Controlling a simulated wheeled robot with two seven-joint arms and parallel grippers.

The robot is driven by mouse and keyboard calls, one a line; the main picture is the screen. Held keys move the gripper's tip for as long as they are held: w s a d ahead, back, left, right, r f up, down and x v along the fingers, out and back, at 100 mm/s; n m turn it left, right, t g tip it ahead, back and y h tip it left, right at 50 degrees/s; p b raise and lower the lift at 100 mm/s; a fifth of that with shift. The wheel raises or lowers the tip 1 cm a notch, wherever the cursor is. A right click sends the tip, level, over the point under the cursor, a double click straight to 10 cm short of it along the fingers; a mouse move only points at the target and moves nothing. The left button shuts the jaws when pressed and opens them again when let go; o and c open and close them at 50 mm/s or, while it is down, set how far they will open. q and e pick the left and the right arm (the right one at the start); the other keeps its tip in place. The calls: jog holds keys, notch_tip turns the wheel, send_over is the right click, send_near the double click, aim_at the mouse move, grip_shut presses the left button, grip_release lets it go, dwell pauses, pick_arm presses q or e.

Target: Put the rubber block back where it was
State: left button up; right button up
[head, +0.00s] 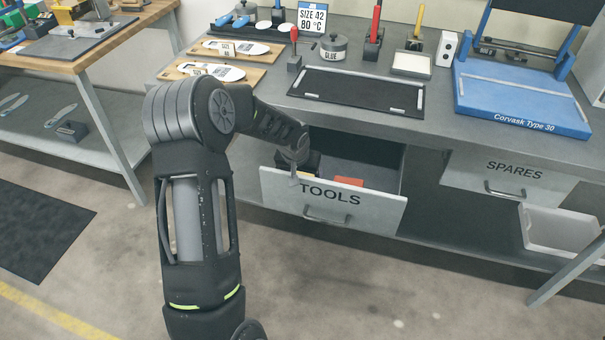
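The TOOLS drawer (378,212) is pulled open below the bench. My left arm reaches over to it, and my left gripper (296,174) is at the drawer's left end, low by the front panel. The fingers are small and partly hidden, so I cannot tell whether they are open or shut. A dark block-like thing (313,160) shows right beside the gripper in the drawer; I cannot tell whether it is the rubber block or whether it is held. A flat orange-red thing (348,181) lies in the drawer behind the front panel. My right gripper is not in view.
The grey bench (440,128) above carries a black mat (355,92), a glue pot (333,47), upright-handled tools, insole boards (237,49) and a blue press (520,98). A SPARES drawer (510,178) and a white bin (560,230) are at right. Floor in front is clear.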

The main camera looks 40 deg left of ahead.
pick_arm(q)
jog(key=shift+o, duration=0.9)
jog(key=shift+r, duration=0.15)
jog(key=shift+r, duration=0.2)
jog(key=v, duration=1.1)
jog(key=shift+s+r, duration=0.25)
jog(key=shift+r, duration=0.05)
jog(key=shift+d, duration=0.1)
jog(key=shift+c, duration=0.5)
